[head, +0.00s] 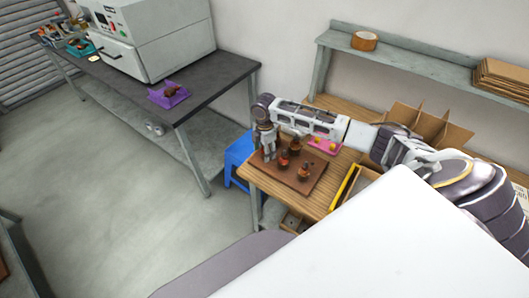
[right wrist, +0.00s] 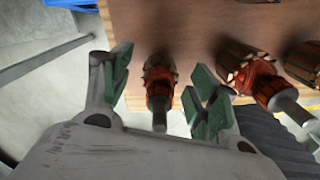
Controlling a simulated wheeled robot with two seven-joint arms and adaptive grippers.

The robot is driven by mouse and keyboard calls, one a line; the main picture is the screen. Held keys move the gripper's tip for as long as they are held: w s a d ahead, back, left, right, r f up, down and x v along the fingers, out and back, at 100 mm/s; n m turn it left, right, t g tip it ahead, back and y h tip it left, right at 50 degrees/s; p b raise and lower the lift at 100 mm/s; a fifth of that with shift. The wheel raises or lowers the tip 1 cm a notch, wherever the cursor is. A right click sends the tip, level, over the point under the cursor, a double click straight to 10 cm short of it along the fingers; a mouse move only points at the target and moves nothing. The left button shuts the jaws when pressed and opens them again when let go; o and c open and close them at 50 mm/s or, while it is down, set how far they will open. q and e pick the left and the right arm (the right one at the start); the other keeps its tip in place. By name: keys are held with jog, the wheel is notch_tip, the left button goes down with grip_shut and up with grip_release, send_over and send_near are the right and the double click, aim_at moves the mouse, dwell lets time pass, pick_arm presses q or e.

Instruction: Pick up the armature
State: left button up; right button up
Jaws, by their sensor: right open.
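My right gripper (head: 268,157) points down at the board's left end. In the right wrist view its green-padded fingers (right wrist: 159,72) are open, with one armature (right wrist: 158,82) between them and gaps on both sides. A second armature (right wrist: 258,80) is right of the right finger, and another (right wrist: 304,60) is cut off at the edge. My left gripper is not in view.
The board lies on a wooden table (head: 262,183). A pink tray (head: 326,146), a yellow-edged box (head: 346,186) and cardboard dividers (head: 425,122) are close to my right arm. A blue stool (head: 240,155) stands left. A dark bench (head: 215,78) holds a purple tray (head: 170,98).

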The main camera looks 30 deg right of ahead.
dwell(0.3)
jog(key=c, duration=1.3)
jog(key=shift+o, duration=0.2)
jog(key=shift+r, duration=0.1)
jog(key=shift+r+b, duration=0.4)
jog(key=shift+r, duration=4.55)
